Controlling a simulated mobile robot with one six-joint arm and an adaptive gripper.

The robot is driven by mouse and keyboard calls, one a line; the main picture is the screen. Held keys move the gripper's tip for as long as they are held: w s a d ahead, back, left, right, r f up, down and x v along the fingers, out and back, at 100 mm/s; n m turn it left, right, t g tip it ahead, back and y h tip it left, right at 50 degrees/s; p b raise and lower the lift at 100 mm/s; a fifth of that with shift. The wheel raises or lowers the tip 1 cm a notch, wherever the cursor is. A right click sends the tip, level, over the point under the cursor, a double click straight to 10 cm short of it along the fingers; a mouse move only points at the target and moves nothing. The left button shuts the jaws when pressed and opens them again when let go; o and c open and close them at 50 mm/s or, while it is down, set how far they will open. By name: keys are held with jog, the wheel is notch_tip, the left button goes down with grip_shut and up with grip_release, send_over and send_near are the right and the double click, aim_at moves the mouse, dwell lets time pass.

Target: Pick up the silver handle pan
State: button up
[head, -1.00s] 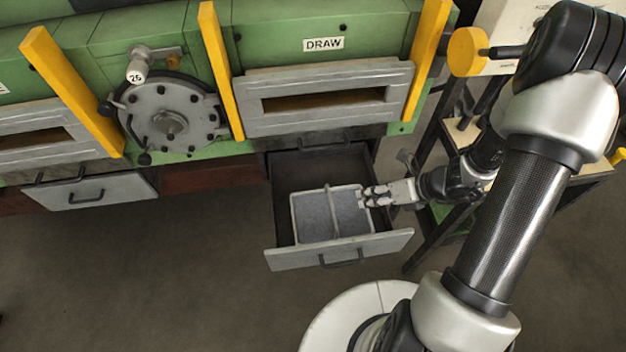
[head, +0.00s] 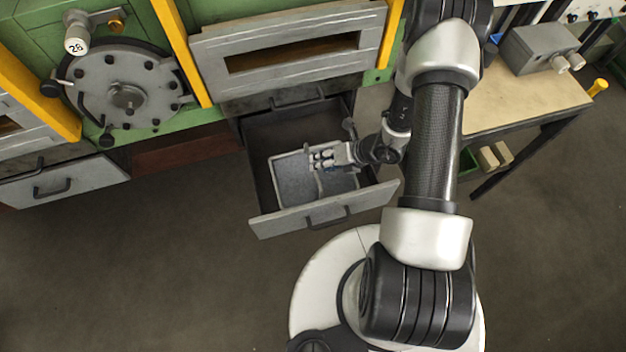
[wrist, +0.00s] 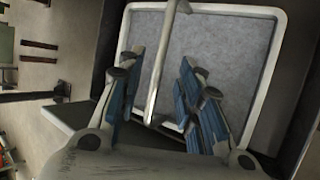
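The pan (head: 292,183) is a shallow rectangular tray with a pale rim and grey floor, lying in an open drawer. In the wrist view the pan (wrist: 232,58) fills much of the upper picture. Its silver handle (wrist: 165,62) is a thin bar running across it. My gripper (head: 313,160) is over the pan, hiding part of it and most of the handle in the head view. In the wrist view my gripper (wrist: 160,88) is open, with blue finger pads on either side of the handle and gaps between. I cannot tell whether a pad touches it.
The open drawer (head: 275,224) has a front panel with a dark pull. The green furnace (head: 210,10) with its grey door frame stands behind. A workbench (head: 520,100) with a grey box (head: 540,48) is at right. The floor at lower left is clear.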

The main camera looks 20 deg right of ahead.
jog(key=shift+b+x, duration=1.1)
jog(key=shift+x, duration=1.6)
jog(key=shift+s, duration=0.1)
jog(key=shift+c, duration=0.3)
grip_shut()
